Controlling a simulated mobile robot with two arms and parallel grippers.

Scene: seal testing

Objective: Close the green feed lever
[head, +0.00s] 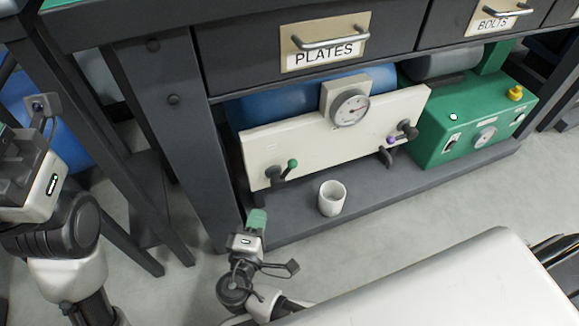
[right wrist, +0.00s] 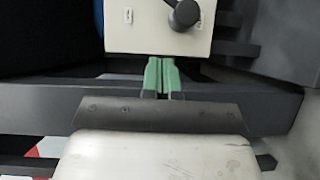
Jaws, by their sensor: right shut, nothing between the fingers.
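The green feed lever (head: 291,164) has a green knob on a dark arm at the lower left of a cream panel (head: 325,142). Its knob points up and right from a dark pivot. In the right wrist view, a dark round lever part (right wrist: 186,14) shows at the panel's lower edge; its green knob is not visible there. My right gripper (head: 257,217) has green fingertips held together, empty, below and left of the lever and apart from it. The right wrist view shows the fingers (right wrist: 161,74) just below the panel. My left arm shows at the left edge; its fingers cannot be made out.
A second lever with a purple knob (head: 391,140) is at the panel's right. A gauge (head: 351,107) sits on top. A white cup (head: 332,198) stands on the dark shelf (head: 290,222). A green box (head: 470,122) is at the right. Drawers (head: 240,60) overhang the panel.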

